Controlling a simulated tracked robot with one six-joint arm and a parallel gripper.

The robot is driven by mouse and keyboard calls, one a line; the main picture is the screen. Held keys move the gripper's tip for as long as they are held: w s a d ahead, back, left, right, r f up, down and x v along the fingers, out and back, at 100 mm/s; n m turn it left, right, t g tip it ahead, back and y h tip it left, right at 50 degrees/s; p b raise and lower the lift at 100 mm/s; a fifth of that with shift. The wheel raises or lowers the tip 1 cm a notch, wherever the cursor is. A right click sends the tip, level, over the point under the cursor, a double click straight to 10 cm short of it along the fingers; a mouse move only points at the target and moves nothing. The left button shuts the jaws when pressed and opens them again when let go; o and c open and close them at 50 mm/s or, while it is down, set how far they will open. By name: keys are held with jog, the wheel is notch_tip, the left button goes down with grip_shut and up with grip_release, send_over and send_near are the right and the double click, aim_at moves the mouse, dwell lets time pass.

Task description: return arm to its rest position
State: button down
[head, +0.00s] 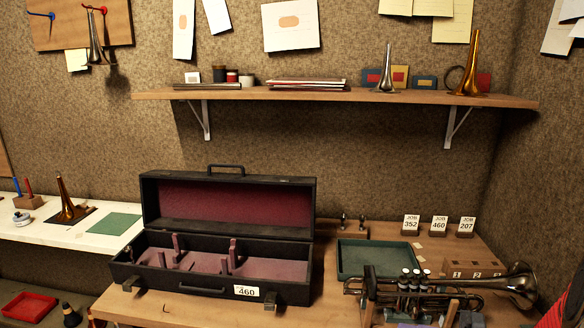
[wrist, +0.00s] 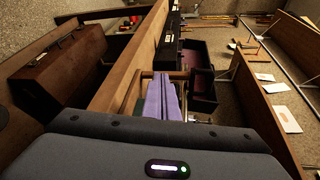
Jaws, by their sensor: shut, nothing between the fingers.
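My gripper (wrist: 162,84) shows in the wrist view as two pale purple fingers lying side by side, shut and empty. It points out over the room, and I see it touching no object. I cannot make out the gripper in the head view. The open black instrument case (head: 218,184) stands on the wooden bench in the head view, its lid up and its plum-lined inside holding no instrument.
A green tray (head: 345,273) sits between case and trumpet. Job number cards (head: 439,224) stand behind. A wall shelf (head: 300,94) holding horn bells crosses above the bench. A white side table (head: 50,234) is at left. In the wrist view, a brown case (wrist: 55,70) is at left.

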jog(key=s+a+f+n+g+h, duration=0.1)
jog(key=s+a+g+h, duration=0.25)
jog(key=s, duration=0.25)
jog(key=s+a+f+g+h, duration=0.1)
jog(key=s+a+g+h, duration=0.15)
jog(key=s+h, duration=0.3)
jog(key=s+a+r+n+t+h, duration=0.2)
jog(key=s+a+r+n, duration=0.1)
jog(key=r, duration=0.3)
jog(key=s+a+r+n+t+h, duration=0.2)
jog(key=s+a+r+n+h, duration=0.1)
jog(key=r, duration=0.4)
jog(key=shift+n, duration=0.3)
